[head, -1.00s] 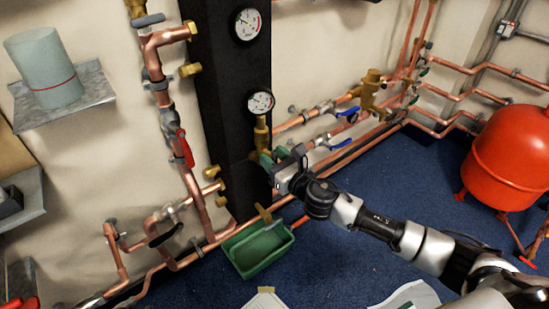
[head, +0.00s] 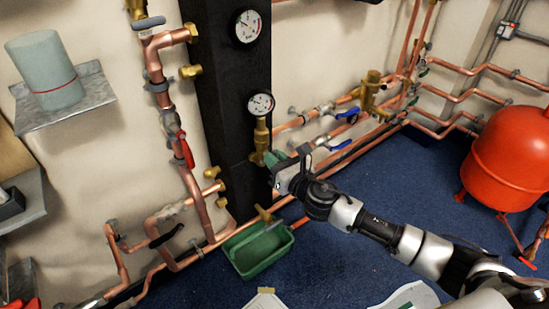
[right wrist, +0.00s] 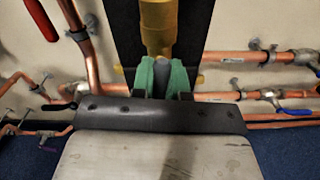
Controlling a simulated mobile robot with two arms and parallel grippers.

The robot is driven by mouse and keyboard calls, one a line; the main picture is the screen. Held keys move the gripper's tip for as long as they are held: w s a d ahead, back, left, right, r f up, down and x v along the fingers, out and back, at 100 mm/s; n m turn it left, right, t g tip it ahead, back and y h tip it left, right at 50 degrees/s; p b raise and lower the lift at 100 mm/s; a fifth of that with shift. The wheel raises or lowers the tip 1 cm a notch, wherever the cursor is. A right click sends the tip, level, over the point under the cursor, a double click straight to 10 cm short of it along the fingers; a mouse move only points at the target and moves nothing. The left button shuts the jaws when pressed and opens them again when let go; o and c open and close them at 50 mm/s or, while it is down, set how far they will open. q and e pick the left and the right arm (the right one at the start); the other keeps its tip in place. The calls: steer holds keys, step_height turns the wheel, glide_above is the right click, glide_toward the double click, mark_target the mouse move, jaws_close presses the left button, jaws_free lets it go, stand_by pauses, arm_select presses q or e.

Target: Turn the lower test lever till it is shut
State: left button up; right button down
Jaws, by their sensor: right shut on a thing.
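The lower gauge (head: 261,103) sits on a brass test valve (head: 261,137) in front of the black column. My right gripper (head: 274,158) is at the foot of this valve, its green fingertips close against the brass. In the right wrist view the green fingers (right wrist: 161,72) are shut just below the brass valve body (right wrist: 159,25). The lower test lever is mostly hidden between the fingers, so its exact angle cannot be told. My left gripper is not in view.
A green tray (head: 258,252) with a brass-coloured tool lies on the blue floor below. Copper pipes with a red lever (head: 183,150) run on the left, and pipes with blue levers (head: 341,145) on the right. A red tank (head: 512,155) stands at the far right.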

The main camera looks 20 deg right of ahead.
steer(key=shift+m, duration=0.8)
steer(key=m+p, duration=0.1)
steer(key=m, duration=0.3)
steer(key=shift+d+m+p, duration=0.1)
steer(key=shift+m+p, duration=0.2)
steer(key=shift+p, duration=0.05)
steer(key=shift+m, duration=0.4)
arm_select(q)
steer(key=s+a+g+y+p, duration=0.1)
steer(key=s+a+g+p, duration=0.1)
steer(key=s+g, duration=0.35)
arm_select(e)
steer(key=m, duration=0.5)
steer(key=shift+w+d+m, duration=0.1)
steer(key=shift+d+m, duration=0.05)
steer(key=shift+m, duration=0.15)
steer(key=m+p, duration=0.1)
steer(key=m, duration=0.2)
steer(key=shift+f+p, duration=0.2)
steer(key=shift+p, duration=0.2)
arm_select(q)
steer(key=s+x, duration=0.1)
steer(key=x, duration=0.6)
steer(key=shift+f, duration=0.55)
arm_select(e)
steer(key=shift+m, duration=0.8)
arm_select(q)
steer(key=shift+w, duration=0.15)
arm_select(e)
steer(key=shift+f, duration=0.1)
